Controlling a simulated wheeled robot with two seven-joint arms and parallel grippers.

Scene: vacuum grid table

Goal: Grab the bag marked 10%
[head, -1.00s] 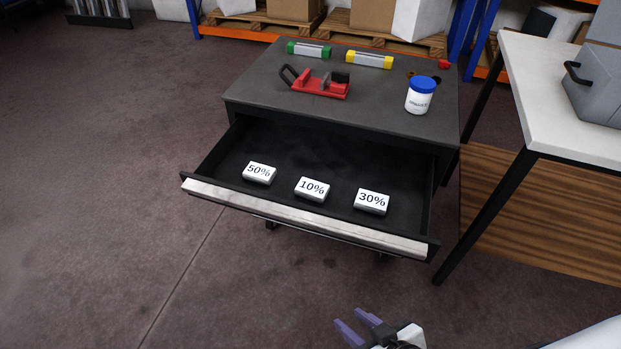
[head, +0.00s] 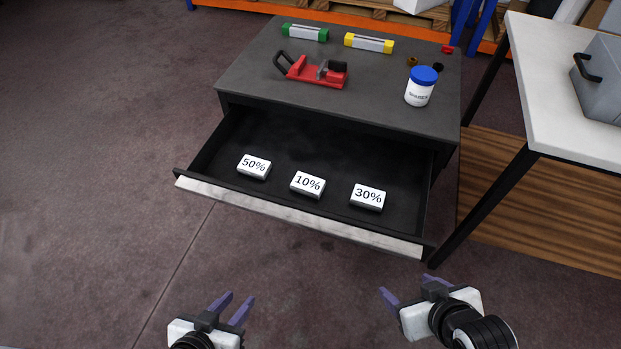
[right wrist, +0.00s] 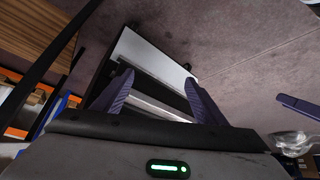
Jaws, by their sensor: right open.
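The white bag marked 10% (head: 307,184) lies in the open drawer (head: 300,214), between the bag marked 50% (head: 254,166) on its left and the bag marked 30% (head: 368,197) on its right. My left gripper (head: 233,304) is open and empty in front of the drawer, at the bottom of the head view. My right gripper (head: 408,288) is open and empty in front of the drawer's right corner. In the right wrist view its two purple fingers (right wrist: 160,100) are spread apart, with the drawer front beyond them. No bag is recognisable in that view.
The grey cabinet top (head: 250,80) carries a red tool (head: 315,73), a green-ended bar (head: 305,33), a yellow-ended bar (head: 369,43) and a blue-lidded white jar (head: 421,87). A white-topped table (head: 550,100) with a grey case (head: 600,80) stands close at right. Floor is free at left.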

